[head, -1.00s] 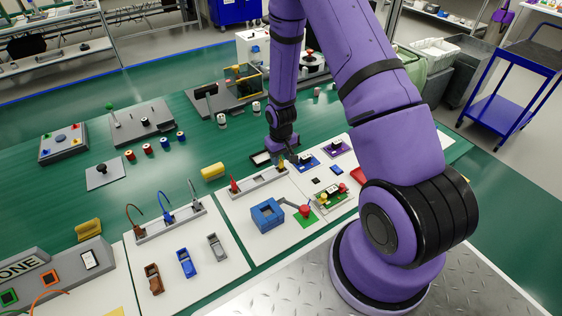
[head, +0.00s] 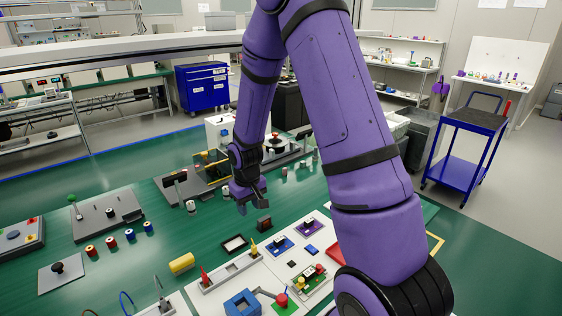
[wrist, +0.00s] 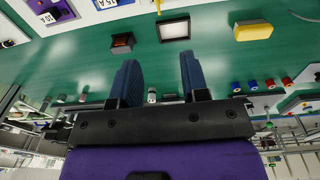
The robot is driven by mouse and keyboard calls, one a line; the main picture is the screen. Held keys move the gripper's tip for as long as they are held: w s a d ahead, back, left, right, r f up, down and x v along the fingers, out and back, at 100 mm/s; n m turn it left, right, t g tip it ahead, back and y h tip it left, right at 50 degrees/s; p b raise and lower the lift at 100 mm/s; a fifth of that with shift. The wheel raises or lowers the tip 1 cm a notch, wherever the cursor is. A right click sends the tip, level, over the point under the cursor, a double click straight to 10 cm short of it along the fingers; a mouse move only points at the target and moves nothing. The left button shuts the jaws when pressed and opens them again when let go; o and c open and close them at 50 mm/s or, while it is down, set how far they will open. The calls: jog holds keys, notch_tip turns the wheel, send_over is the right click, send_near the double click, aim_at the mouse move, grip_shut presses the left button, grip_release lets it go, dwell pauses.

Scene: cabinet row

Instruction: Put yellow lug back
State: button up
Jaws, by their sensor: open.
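The yellow lug (head: 254,249) stands upright at the right end of the grey strip holder (head: 230,271) on the white board. A red lug (head: 204,278) stands at the holder's left end. My gripper (head: 250,208) is up and beyond the holder, over the green bench, apart from the yellow lug. In the wrist view my gripper (wrist: 159,85) has its two blue fingers spread, with nothing between them. A small yellow tip at the top edge of the wrist view looks like the yellow lug (wrist: 158,6).
A blue block (head: 242,304) sits on the board. Small spools and fixtures stand farther back.

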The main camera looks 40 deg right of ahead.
jog(key=s+a+r+t, duration=0.15)
jog(key=s+r, duration=0.35)
jog(key=r, duration=0.6)
jog(key=s+a+r+t, duration=0.15)
jog(key=s+r, duration=0.25)
jog(key=r, duration=0.7)
jog(key=s+a+r, duration=0.1)
jog(key=s+r, duration=0.4)
jog(key=s, duration=0.3)
jog(key=s+a+r+t, duration=0.1)
jog(key=s+a+r, duration=0.1)
jog(key=s+r, duration=0.3)
jog(key=s, duration=0.3)
jog(key=shift+s+a+t, duration=0.25)
jog(key=shift+s+t, duration=0.05)
